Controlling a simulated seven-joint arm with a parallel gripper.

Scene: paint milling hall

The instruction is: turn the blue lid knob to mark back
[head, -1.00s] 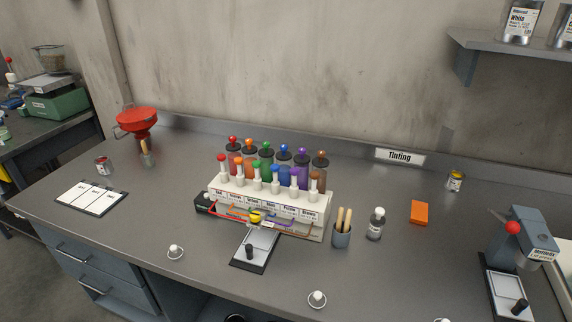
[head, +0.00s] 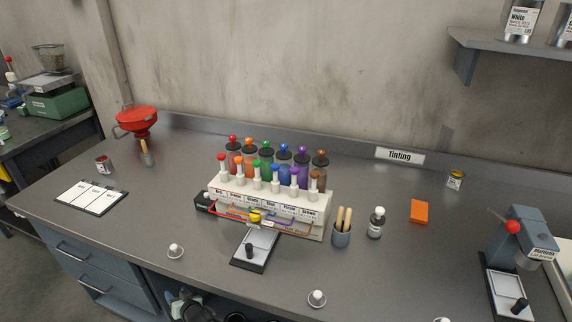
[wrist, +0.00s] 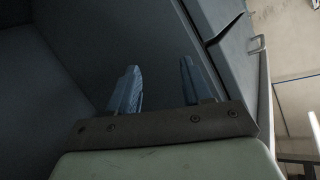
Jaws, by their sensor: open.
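The blue lid knob (head: 284,147) is a small blue ball on the black lid of the blue canister (head: 284,161), in the back row of the tinting rack (head: 270,206). Its mark is too small to make out. A similar blue ball tops a white stem (head: 276,175) in the front row. My gripper (wrist: 158,85) shows in the wrist view with two bluish fingers apart and nothing between them. It is low by the dark inside of the bench, far from the knob. The wrist view does not show the rack.
Neighbouring lid knobs, green (head: 266,145) and purple (head: 302,150), stand close on both sides. A cup of wooden sticks (head: 341,234) and a bottle (head: 376,222) stand right of the rack. The bench front edge lies between my gripper and the rack.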

